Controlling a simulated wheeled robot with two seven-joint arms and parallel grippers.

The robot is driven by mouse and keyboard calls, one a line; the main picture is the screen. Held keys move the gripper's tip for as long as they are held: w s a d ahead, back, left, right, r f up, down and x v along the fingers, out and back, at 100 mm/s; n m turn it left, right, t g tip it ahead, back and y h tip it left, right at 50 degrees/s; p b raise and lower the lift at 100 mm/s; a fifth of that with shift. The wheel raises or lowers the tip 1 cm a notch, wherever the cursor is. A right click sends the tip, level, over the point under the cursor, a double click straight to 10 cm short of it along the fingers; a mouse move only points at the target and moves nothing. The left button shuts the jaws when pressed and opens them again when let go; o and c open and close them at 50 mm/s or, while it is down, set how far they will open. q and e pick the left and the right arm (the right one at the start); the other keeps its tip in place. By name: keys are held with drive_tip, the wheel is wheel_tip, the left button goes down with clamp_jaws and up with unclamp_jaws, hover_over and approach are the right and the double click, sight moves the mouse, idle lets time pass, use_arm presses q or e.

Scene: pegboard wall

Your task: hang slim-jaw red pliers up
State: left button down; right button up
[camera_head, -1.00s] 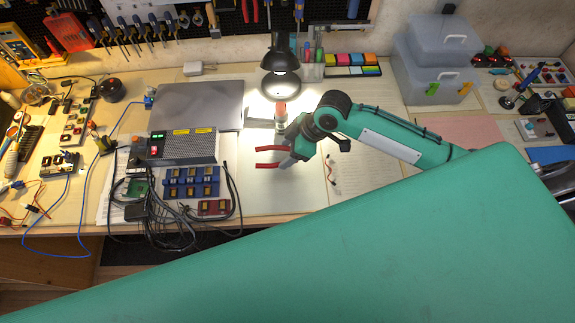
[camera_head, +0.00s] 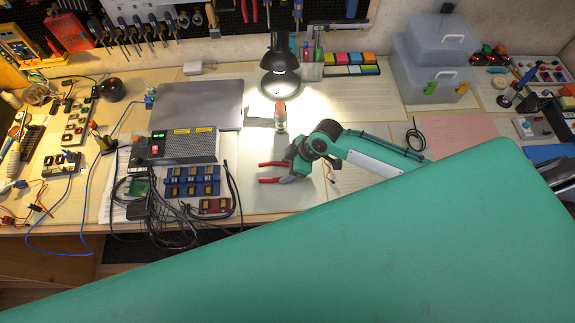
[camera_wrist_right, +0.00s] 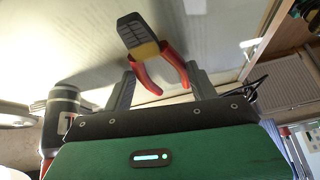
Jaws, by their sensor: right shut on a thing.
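The red pliers (camera_head: 270,181) are held in my right gripper (camera_head: 291,162) above the table, right of the grey box, with their two red handles pointing left in the head view. In the right wrist view the pliers (camera_wrist_right: 147,50) show a dark ridged jaw end, a yellow middle and red handles. The fingers of my right gripper (camera_wrist_right: 161,88) stand on either side of the handles, shut on them. The pegboard (camera_head: 228,18) is at the top of the head view. My left gripper is not in view.
A black lamp (camera_head: 280,68) and a small bottle (camera_head: 281,117) stand behind the gripper. The grey box (camera_head: 185,146) with cables is to the left. Tools hang on the pegboard, including red-handled pliers (camera_head: 249,10). Clear storage boxes (camera_head: 430,75) stand at right.

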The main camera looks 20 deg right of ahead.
drive_tip(key=o, duration=1.5)
drive_tip(key=shift+f, duration=0.1)
drive_tip(key=shift+r, duration=0.2)
drive_tip(key=shift+d+r, duration=0.2)
drive_tip(key=shift+r, duration=0.05)
drive_tip(key=b+v, duration=0.1)
drive_tip(key=v, duration=1)
drive_tip(key=shift+s+r+b, duration=0.1)
drive_tip(key=shift+s+b, duration=0.05)
drive_tip(key=shift+b, duration=0.15)
